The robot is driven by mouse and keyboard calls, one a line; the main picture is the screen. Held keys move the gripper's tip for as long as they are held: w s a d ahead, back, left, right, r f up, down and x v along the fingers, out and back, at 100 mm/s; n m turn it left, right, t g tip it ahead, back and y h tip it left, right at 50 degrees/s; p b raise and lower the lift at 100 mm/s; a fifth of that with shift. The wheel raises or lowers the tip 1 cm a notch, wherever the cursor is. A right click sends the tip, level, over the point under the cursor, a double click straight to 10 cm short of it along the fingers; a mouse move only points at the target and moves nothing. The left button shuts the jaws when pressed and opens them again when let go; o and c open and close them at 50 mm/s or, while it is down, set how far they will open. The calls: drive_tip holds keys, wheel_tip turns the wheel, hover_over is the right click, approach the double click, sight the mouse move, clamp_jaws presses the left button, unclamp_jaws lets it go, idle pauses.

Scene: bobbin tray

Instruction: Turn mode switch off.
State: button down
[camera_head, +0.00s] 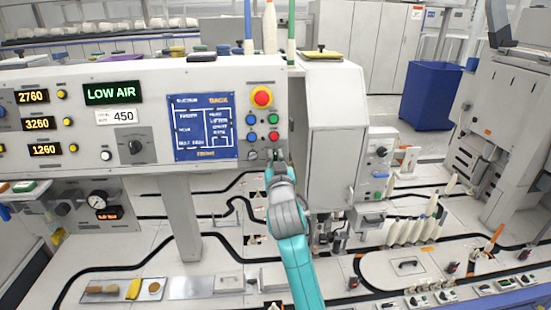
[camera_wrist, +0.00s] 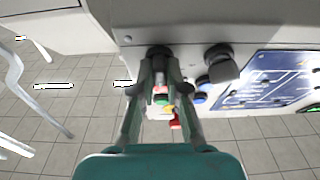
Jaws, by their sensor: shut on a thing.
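My gripper (camera_head: 277,161) reaches up to the lower right corner of the control panel (camera_head: 222,79). In the wrist view, the two fingers of my gripper (camera_wrist: 161,66) close around a small black switch knob (camera_wrist: 158,51) on the panel face. The fingers hide most of this knob, so its pointer direction cannot be told. A second dark knob (camera_wrist: 221,65) sits beside it, apart from the fingers; it also shows in the head view (camera_head: 252,154). No label reading "mode" can be made out.
Close by are a red emergency button (camera_head: 262,97), a green button (camera_head: 274,118), a red button (camera_head: 274,135) and a blue button (camera_head: 251,120). A grey machine housing (camera_head: 334,130) stands close on the right. A larger rotary knob (camera_head: 135,147) is further left.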

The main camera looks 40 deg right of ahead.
drive_tip(key=c, duration=1.2)
unclamp_jaws()
drive_tip(key=shift+s+a, duration=0.1)
drive_tip(key=v, duration=1.1)
drive_tip(key=shift+s+a+f, duration=0.1)
drive_tip(key=shift+s+a, duration=0.15)
drive_tip(key=shift+s, duration=0.05)
drive_tip(key=s+a+f+n+y, duration=0.3)
drive_tip(key=s+a+f, duration=0.35)
drive_tip(key=f, duration=0.35)
drive_tip(key=s+a+f+n+y, duration=0.2)
drive_tip(key=s+a+f+y, duration=0.2)
drive_tip(key=s+a+f, duration=0.35)
drive_tip(key=s+a+f+y, duration=0.1)
drive_tip(key=s+a, duration=0.1)
drive_tip(key=s, duration=0.6)
drive_tip(key=s+a+f+n+y, duration=0.1)
drive_tip(key=s+f, duration=0.1)
drive_tip(key=s, duration=0.7)
drive_tip(key=s+a+f+g+y, duration=0.1)
drive_tip(key=s+a+f, duration=0.1)
drive_tip(key=s, duration=0.7)
drive_tip(key=shift+a+n+y, duration=0.3)
drive_tip(key=shift+a+n, duration=0.05)
drive_tip(key=shift+n, duration=0.05)
